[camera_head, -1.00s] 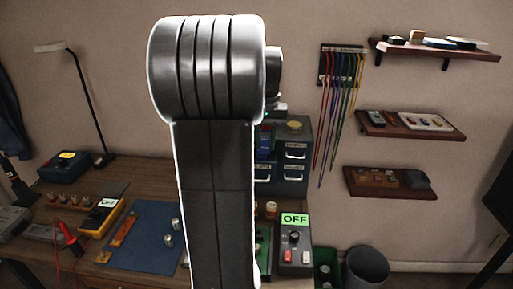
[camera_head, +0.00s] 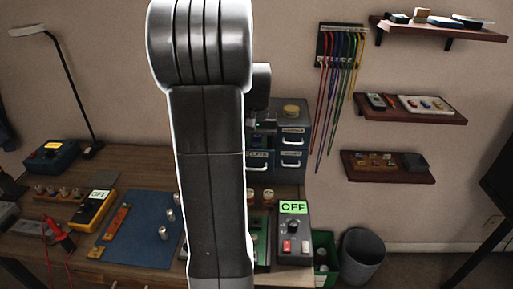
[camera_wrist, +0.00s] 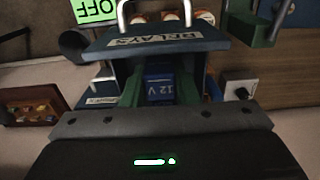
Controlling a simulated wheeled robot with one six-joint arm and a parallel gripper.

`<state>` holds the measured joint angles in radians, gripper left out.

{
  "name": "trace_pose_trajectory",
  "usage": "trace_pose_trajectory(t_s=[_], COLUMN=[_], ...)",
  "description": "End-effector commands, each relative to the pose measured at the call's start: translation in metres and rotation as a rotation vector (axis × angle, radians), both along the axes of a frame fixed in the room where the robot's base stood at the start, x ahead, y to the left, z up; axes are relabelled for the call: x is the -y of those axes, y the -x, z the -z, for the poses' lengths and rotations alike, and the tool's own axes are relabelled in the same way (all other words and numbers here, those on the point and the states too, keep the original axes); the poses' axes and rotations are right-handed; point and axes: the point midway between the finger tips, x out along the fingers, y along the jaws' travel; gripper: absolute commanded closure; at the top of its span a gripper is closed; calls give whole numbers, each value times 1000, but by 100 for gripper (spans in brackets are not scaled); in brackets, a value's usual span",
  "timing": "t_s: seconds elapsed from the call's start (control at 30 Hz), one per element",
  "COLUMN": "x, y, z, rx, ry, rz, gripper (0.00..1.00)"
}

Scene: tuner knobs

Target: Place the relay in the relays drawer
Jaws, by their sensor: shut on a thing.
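A blue relay (camera_wrist: 160,88) marked "12 V" is held between the green fingers of my gripper (camera_wrist: 160,92) in the wrist view. The gripper is shut on it. The relays drawer (camera_wrist: 108,46), with a blue front and a "RELAYS" label, is pulled open in the wrist view. The relay shows just behind that front, between the drawer's sides; I cannot tell whether it touches the bottom. In the head view my arm hides most of the gripper, and the relays drawer (camera_head: 257,165) shows only partly beside the arm.
The drawer cabinet (camera_head: 292,160) stands at the back right of the desk, with a round tan item on top. A device reading "OFF" (camera_head: 293,235) stands in front of it. A blue mat (camera_head: 140,235) with metal cylinders lies to the left. A grey bin (camera_head: 362,257) stands right.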

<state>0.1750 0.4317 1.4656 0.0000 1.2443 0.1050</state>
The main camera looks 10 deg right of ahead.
Motion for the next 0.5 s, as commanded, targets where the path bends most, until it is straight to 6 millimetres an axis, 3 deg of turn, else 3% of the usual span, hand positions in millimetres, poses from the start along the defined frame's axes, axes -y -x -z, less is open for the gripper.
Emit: trace_pose_trajectory(t_s=[0.4, 0.43, 0.5], x=[0, 0, 0], y=[0, 0, 0], z=[8, 7, 7], rx=[0, 1, 1], ry=[0, 0, 0], rz=[0, 0, 0], gripper=[99, 68, 54])
